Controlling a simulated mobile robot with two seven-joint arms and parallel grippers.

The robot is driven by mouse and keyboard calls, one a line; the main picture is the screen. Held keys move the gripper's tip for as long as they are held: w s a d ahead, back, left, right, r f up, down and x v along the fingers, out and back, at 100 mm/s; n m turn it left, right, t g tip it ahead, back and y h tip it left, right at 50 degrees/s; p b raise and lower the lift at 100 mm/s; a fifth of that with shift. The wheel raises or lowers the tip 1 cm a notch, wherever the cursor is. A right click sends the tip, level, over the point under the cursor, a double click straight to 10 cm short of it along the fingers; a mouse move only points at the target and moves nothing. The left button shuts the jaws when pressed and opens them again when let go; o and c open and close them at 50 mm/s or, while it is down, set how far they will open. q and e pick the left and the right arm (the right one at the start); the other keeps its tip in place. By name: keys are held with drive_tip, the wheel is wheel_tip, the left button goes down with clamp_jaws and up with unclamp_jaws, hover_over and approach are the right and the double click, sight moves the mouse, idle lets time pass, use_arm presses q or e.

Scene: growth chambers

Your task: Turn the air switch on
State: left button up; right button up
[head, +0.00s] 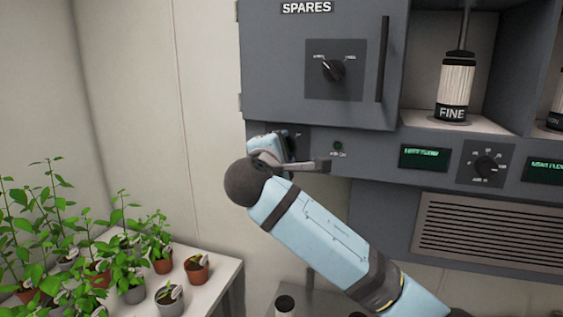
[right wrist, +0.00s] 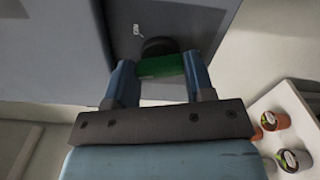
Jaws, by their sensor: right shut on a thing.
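The air switch (right wrist: 160,66) shows in the right wrist view as a green bar in front of a dark round base, on a grey panel. My right gripper (right wrist: 159,70) has one blue finger on each side of the green bar and is shut on it. In the head view, my right gripper (head: 284,143) is at the panel's lower left, below the SPARES door, and mostly hides the switch. A small, dark green round lamp (head: 338,146) with a small label sits just right of it. My left gripper is not in view.
The SPARES door (head: 270,60) with its dial (head: 333,70) and vertical handle is above my gripper. A FINE canister (head: 455,90), a green display (head: 423,157) and another dial (head: 486,165) are to the right. Potted plants stand on a white table (head: 215,262) at lower left.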

drive_tip(key=m+b, duration=0.6)
drive_tip(key=m, duration=0.4)
drive_tip(key=shift+f+b, duration=0.1)
drive_tip(key=shift+b, duration=0.25)
drive_tip(key=shift+m, duration=0.4)
drive_tip(key=o, duration=0.9)
